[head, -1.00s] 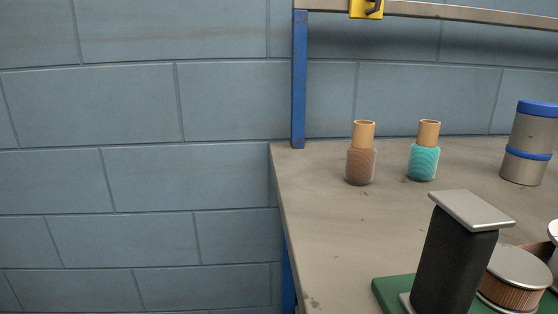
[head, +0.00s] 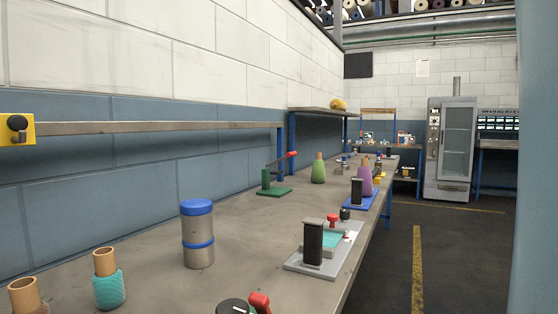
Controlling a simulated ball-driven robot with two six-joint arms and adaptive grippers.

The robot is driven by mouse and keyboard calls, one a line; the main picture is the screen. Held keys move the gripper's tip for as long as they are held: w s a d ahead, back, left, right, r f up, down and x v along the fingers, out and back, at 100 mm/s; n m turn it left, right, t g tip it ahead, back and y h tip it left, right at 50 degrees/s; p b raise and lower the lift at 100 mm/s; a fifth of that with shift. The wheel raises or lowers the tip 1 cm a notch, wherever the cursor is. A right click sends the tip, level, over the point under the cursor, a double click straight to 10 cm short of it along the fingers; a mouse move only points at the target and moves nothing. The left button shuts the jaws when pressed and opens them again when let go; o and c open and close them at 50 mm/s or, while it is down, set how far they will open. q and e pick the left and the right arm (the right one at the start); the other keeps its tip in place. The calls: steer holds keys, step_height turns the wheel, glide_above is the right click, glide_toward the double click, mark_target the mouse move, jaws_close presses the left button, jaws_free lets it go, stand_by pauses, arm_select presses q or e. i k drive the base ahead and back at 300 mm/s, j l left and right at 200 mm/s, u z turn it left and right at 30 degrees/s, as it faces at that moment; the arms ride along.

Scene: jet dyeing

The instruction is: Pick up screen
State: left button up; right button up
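No object in the head view is clearly identifiable as the screen. A grey plate (head: 295,264) on the bench carries a black upright block (head: 312,243), a flat teal patch and a small red-topped part; I cannot tell whether any of these is the screen. A dark flat panel (head: 358,65) hangs on the far wall, and a display with several lit tiles (head: 498,124) is at the far right. Neither of my grippers is in view.
The long bench (head: 240,225) holds a blue-lidded canister (head: 197,235), a teal cone (head: 108,290), a brown cone (head: 27,300), a green lever device (head: 273,190), and green (head: 318,170) and purple (head: 365,180) cones. A grey cabinet (head: 452,150) stands beyond open floor. A pillar (head: 537,160) borders the right.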

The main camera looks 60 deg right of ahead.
mark_target(388, 156)
steer(key=l+z, duration=0.25)
steer(key=z, duration=0.2)
steer(key=l+z, duration=0.3)
steer(key=z, duration=0.15)
steer(key=i+l+z, duration=0.15)
steer(key=l+z, duration=0.25)
steer(key=i+l+z, duration=0.25)
steer(key=l+z, duration=0.15)
steer(key=i+l+z, duration=0.25)
steer(key=z, duration=0.15)
steer(key=i+l+z, duration=0.3)
steer(key=z, duration=0.15)
steer(key=i+l+z, duration=0.3)
steer(key=i, duration=0.45)
steer(key=i+z, duration=0.35)
steer(key=i, duration=0.45)
steer(key=i+u, duration=0.25)
steer(key=i, duration=0.3)
steer(key=i+l+u, duration=0.2)
steer(key=i, duration=0.3)
steer(key=i+l+u, duration=0.25)
steer(key=i, duration=0.25)
steer(key=i+l+u, duration=0.75)
steer(key=j+u, duration=0.1)
steer(key=u, duration=0.2)
